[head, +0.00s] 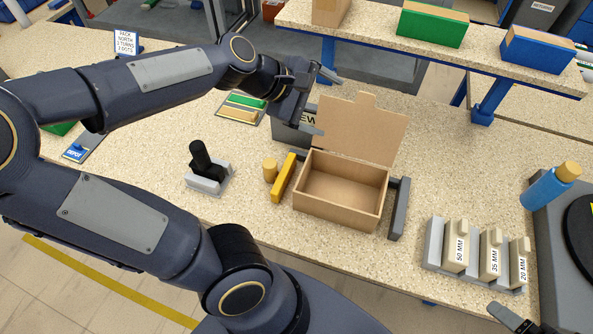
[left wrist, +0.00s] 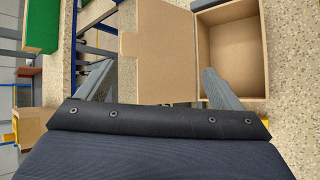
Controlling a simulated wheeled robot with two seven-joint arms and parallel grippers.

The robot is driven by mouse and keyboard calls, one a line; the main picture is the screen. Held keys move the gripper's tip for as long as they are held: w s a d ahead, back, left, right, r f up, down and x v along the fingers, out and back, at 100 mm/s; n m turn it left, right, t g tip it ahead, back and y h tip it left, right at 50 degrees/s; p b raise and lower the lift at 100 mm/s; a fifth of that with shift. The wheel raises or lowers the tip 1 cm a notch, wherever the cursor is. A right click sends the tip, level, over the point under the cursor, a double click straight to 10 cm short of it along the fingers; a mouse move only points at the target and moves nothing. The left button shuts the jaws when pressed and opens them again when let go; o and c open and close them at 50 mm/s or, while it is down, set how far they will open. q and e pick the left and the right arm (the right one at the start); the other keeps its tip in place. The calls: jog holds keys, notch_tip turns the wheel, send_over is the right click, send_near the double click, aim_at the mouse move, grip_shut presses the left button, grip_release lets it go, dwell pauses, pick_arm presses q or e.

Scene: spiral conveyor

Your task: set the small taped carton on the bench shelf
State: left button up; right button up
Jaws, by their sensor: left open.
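A small brown carton (head: 330,10) stands on the raised bench shelf (head: 375,20), cut off by the top edge of the head view. I cannot make out tape on it. A brown carton also shows in the left wrist view (left wrist: 30,124), at the lower left. My left gripper (head: 322,102) is open and empty, above the bench behind the open cardboard box (head: 335,212). In the left wrist view its fingers (left wrist: 158,85) are spread, with the box's raised flap beyond them. A dark part at the lower right edge seems to be my right gripper (head: 515,320); its jaws are unclear.
A green box (head: 432,27) and a blue box (head: 537,50) also stand on the shelf, with bare gaps between. On the bench are a yellow bar (head: 283,178), a black-handled tool (head: 202,160), labelled blocks (head: 490,255) and a blue bottle (head: 548,188).

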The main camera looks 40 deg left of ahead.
pick_arm(q)
jog(key=s+d+f+m+g+y, duration=0.1)
jog(key=s+d+f+m, duration=0.1)
jog(key=s+m, duration=0.6)
jog(key=s+d+f+m+g, duration=0.1)
jog(key=s+d+f+m, duration=0.1)
jog(key=s+d+m, duration=0.2)
jog(key=s+m, duration=0.3)
jog(key=m, duration=0.1)
jog(key=shift+s+f+g+y, duration=0.3)
jog(key=shift+s+f+y, duration=0.05)
jog(key=shift+s+y, duration=0.05)
notch_tip(320, 180, down, 5)
jog(key=b, duration=0.5)
